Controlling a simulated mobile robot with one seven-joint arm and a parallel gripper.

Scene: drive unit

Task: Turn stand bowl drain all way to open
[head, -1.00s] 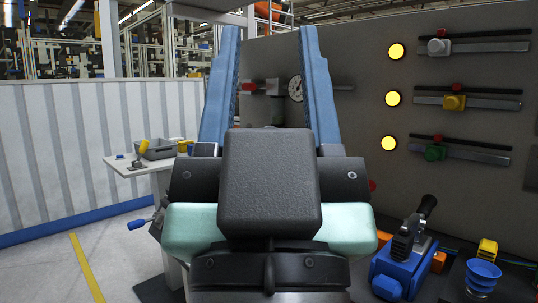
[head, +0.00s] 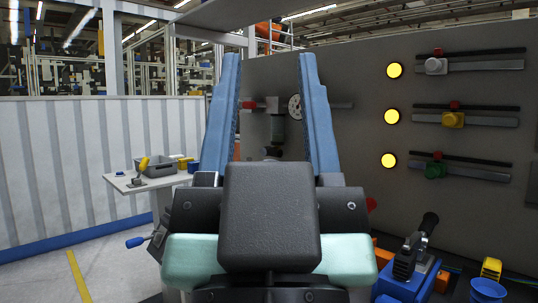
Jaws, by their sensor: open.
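My gripper (head: 269,58) is in the middle of the head view, its two long blue fingers pointing up and away, spread wide with nothing held between them. Between the fingers, beyond them, a fitting with a round white gauge (head: 294,107) and a red part (head: 245,105) is on the grey panel. A greyish bowl-like cylinder (head: 277,130) hangs below it, with a dark piece (head: 272,152) under it. This may be the stand bowl and its drain; the drain's setting cannot be made out. My gripper body hides what lies lower down.
The grey panel (head: 350,160) carries yellow lamps (head: 390,116) and slider rails (head: 466,119) on the right. A blue clamp-like device (head: 410,272) and a blue cup (head: 487,290) stand lower right.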

